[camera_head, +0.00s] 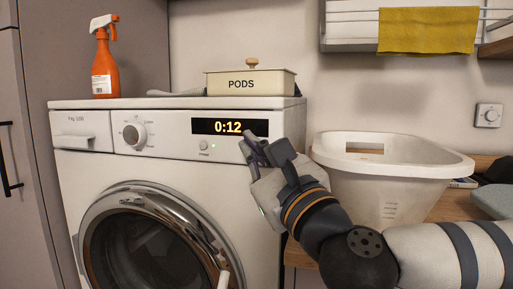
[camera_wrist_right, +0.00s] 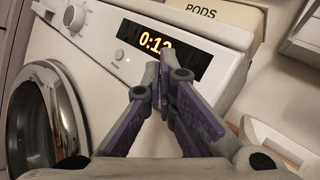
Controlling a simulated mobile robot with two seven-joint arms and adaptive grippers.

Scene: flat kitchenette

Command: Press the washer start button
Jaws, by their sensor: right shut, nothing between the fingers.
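The white washer (camera_head: 75,165) stands at the left with its round chrome-rimmed door (camera_head: 150,240) below the panel. Its display (camera_head: 229,127) is lit and reads 0:12. A small round button (camera_head: 204,145) sits under the display, with a small greenish light beside it; the button also shows in the right wrist view (camera_wrist_right: 117,56). A round dial (camera_head: 134,134) is to the left of the display. My right gripper (camera_head: 249,140) is shut and empty, right of the button, in front of the panel's right end. Whether the fingertips touch the panel cannot be told. My left gripper is not in view.
An orange spray bottle (camera_head: 104,65) and a cream PODS box (camera_head: 251,83) stand on the washer top. A white laundry basket (camera_head: 391,175) sits on the wooden counter at right. A yellow cloth (camera_head: 428,30) hangs from a rack above. A grey cabinet borders the left.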

